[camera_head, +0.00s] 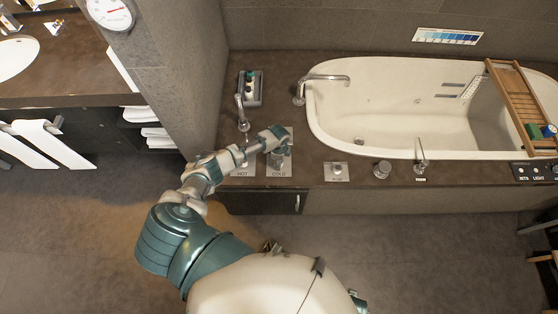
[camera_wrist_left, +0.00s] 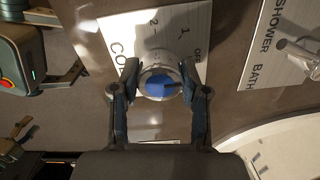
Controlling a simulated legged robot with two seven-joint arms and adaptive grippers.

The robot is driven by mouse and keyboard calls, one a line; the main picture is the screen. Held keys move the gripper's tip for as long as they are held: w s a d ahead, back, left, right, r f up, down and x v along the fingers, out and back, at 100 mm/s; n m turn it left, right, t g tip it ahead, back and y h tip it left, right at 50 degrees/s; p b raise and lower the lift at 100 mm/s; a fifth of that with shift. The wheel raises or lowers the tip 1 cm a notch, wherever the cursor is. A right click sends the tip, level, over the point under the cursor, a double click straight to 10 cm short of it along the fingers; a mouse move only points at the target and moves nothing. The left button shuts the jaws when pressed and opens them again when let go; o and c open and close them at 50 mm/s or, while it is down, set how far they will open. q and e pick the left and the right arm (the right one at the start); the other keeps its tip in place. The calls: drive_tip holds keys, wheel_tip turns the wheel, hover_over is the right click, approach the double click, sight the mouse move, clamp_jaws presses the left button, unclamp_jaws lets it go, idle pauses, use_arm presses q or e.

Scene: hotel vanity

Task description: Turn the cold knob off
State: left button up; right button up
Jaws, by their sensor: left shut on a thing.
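The cold knob (camera_wrist_left: 160,84), a round metal knob with a blue cap, stands on the COLD plate (camera_wrist_left: 113,36) in the left wrist view. My left gripper (camera_wrist_left: 159,72) is shut on it, one finger on each side of the knob. In the head view the left gripper (camera_head: 279,150) is over the COLD plate (camera_head: 279,173) and hides most of the knob. My right gripper (camera_wrist_left: 58,46) shows at the left edge of the left wrist view, fingers apart and empty, away from the knob.
The HOT plate (camera_head: 242,172) lies just left of the COLD plate. The SHOWER/BATH plate (camera_wrist_left: 262,62) is beyond it. The bathtub (camera_head: 352,148) is to the right, with a metal spout (camera_head: 325,78). A bottle tray (camera_head: 259,92) stands behind.

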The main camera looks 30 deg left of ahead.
use_arm(q)
drive_tip(key=shift+a, duration=0.1)
idle(0.4)
drive_tip(key=o, duration=1.1)
drive_tip(key=shift+o, duration=0.2)
wheel_tip(320, 180, up, 12)
drive_tip(key=shift+f, duration=0.1)
